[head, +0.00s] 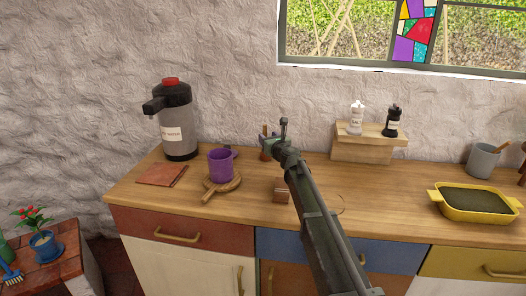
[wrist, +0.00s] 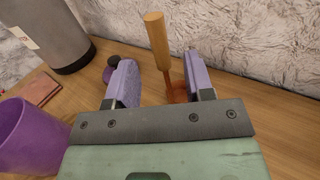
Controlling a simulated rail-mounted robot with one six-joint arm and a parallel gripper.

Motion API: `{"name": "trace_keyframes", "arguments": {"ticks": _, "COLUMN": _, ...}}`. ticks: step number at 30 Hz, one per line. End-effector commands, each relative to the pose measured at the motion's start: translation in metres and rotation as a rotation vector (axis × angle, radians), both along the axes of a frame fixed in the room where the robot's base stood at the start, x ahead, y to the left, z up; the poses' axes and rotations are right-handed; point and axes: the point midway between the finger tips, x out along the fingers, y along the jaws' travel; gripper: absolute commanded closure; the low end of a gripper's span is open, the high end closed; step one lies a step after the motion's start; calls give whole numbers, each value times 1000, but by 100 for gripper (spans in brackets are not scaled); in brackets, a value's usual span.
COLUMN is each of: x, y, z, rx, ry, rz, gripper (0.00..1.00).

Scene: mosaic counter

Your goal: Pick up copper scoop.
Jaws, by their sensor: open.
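The copper scoop stands near the wall with its wooden handle (wrist: 156,40) pointing up and its copper bowl (wrist: 177,92) low, in the wrist view. In the head view my gripper and arm mostly hide it; a bit of it seems to show at the gripper's left. My gripper (wrist: 162,78) is open, its two purple-grey fingers spread apart. In the wrist view the scoop appears between the fingers, closer to the right one, which partly covers the bowl. I cannot tell whether they touch. In the head view my gripper (head: 273,143) is above the back of the counter.
A small brown block (head: 281,190) sits by my arm. A wooden riser (head: 362,148) with shakers and a yellow dish (head: 437,203) are right.

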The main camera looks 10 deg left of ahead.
Motion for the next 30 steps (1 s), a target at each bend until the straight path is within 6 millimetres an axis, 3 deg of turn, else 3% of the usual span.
{"name": "trace_keyframes", "arguments": {"ticks": 7, "x": 14, "y": 7, "z": -2, "rx": -2, "ry": -1, "rz": 1, "gripper": 52}}
{"name": "trace_keyframes", "arguments": {"ticks": 14, "x": 52, "y": 26, "z": -4, "rx": -2, "ry": 0, "rz": 1, "gripper": 52}}
{"name": "trace_keyframes", "arguments": {"ticks": 21, "x": 52, "y": 27, "z": -4, "rx": -3, "ry": -1, "rz": 0, "gripper": 53}}
{"name": "trace_keyframes", "arguments": {"ticks": 30, "x": 52, "y": 27, "z": -4, "rx": -3, "ry": -1, "rz": 0, "gripper": 99}}
